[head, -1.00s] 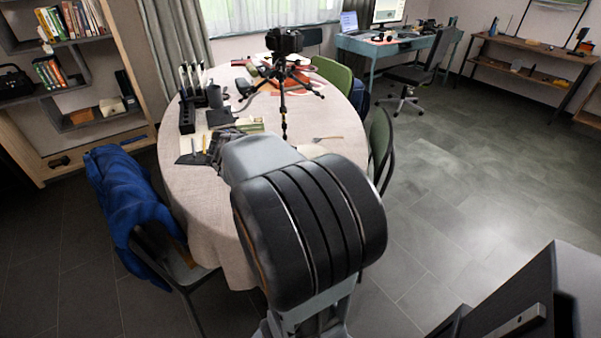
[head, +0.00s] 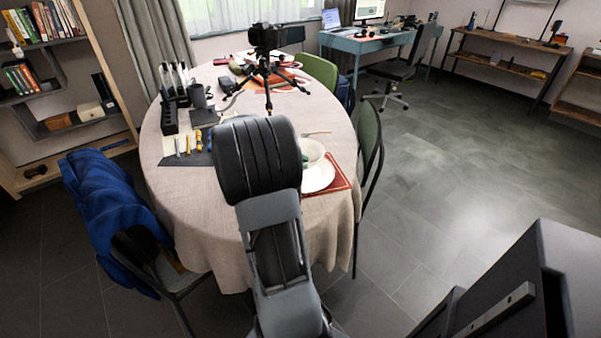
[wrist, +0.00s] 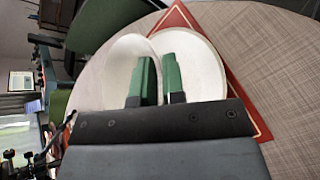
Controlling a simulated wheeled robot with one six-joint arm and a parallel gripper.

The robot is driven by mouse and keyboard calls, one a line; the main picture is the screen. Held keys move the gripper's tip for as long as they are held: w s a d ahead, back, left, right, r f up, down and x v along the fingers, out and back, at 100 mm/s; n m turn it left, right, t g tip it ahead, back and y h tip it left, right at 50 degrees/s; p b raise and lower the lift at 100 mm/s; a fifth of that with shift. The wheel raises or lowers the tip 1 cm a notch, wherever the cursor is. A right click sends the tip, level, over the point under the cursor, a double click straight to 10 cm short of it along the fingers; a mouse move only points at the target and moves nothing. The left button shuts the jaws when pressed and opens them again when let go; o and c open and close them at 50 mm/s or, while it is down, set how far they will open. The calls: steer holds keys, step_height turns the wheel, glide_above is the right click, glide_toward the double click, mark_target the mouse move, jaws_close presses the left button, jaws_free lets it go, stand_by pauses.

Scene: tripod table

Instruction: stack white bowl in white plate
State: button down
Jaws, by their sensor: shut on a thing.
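The white bowl (head: 313,150) is at the right side of the round table, just beyond my arm. The white plate (head: 319,178) lies on a red placemat, partly hidden by my arm. In the wrist view my gripper (wrist: 157,75) is shut on the wall of the bowl (wrist: 122,65), one green finger inside it and one outside. The plate (wrist: 207,72) is right beside the bowl in that view, behind the outer finger. The bowl overlaps the plate's edge; I cannot tell whether they touch. My arm hides most of the gripper in the head view.
The red placemat (head: 340,181) lies near the right edge of the table (head: 215,215). A camera tripod (head: 267,75) stands at the back. A black holder (head: 169,117) and tools on a dark mat are at left. A green chair (head: 369,140) stands close at right.

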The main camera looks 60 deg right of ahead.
steer(key=shift+w+d+f+b, duration=0.1)
steer(key=shift+d+f+b, duration=0.15)
steer(key=shift+f, duration=0.75)
steer(key=shift+w+d+f+b, duration=0.1)
steer(key=shift+f+b, duration=0.15)
steer(key=shift+f, duration=0.7)
steer(key=shift+f, duration=0.15)
steer(key=shift+f, duration=0.15)
steer(key=c, duration=1.2)
jaws_free()
steer(key=shift+w+a+r, duration=0.1)
steer(key=shift+a+r, duration=0.05)
steer(key=shift+r, duration=0.3)
steer(key=p+v, duration=0.2)
steer(key=v, duration=0.9)
steer(key=s+a+f+t+y, duration=0.1)
steer(key=a+t+y, duration=0.3)
steer(key=a, duration=1.1)
steer(key=s+a+f+m+t+y, duration=0.1)
steer(key=s+a+t+y, duration=0.3)
steer(key=a, duration=1.1)
steer(key=t, duration=0.3)
steer(key=shift+f+m+t+y, duration=0.25)
steer(key=shift+m+t+y, duration=0.05)
steer(key=shift+t+y, duration=0.1)
steer(key=shift+d, duration=0.1)
